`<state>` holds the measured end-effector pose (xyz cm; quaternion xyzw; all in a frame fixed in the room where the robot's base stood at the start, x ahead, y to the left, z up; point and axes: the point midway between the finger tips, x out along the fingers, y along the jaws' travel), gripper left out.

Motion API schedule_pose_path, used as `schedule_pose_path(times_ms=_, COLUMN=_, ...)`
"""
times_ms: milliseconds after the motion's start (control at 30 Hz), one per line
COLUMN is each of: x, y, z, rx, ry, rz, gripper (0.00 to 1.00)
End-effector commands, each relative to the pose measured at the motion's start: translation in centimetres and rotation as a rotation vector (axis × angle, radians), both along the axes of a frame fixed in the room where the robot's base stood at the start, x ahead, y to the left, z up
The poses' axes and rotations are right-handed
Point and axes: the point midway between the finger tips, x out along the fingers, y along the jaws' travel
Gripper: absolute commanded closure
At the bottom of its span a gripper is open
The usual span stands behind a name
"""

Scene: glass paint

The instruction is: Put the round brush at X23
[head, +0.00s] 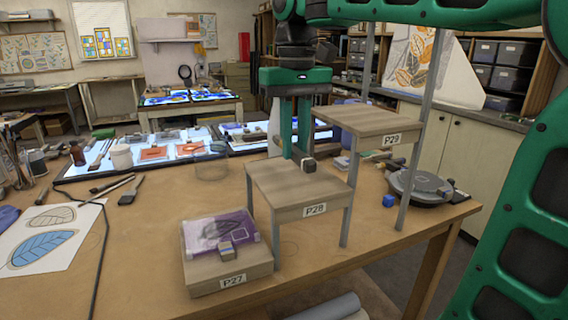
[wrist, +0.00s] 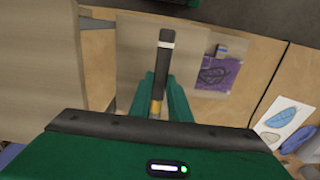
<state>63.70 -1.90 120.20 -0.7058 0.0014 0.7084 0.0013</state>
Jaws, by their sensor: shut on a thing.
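My gripper (head: 295,152) points down over the middle wooden step marked P28 (head: 290,192). It is shut on the round brush. In the wrist view the brush (wrist: 164,55) has a black end with a pale band, and a brownish part between the green fingers (wrist: 160,100). In the head view only the brush's dark end (head: 308,165) shows, near the step's back edge; the fingers hide the rest. I cannot tell if the brush touches the step. No X23 label is readable in either view.
The higher step P29 (head: 372,121) stands close at the right, with grey posts. The low block P27 (head: 229,270) carries a purple pane (head: 218,230). Brushes and lit panels lie at left.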

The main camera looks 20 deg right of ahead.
Motion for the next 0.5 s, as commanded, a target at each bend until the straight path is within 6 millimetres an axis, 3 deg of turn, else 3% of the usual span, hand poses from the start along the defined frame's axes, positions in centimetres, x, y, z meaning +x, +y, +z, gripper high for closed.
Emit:
schedule_pose_path(times_ms=267, x=0.3, y=-0.6, z=-1.1, rx=0.000, ry=0.001, rz=0.001, gripper=1.00)
schedule_pose_path(times_ms=500, x=0.3, y=-0.4, z=-4.2, rx=0.000, ry=0.001, rz=0.003, gripper=1.00)
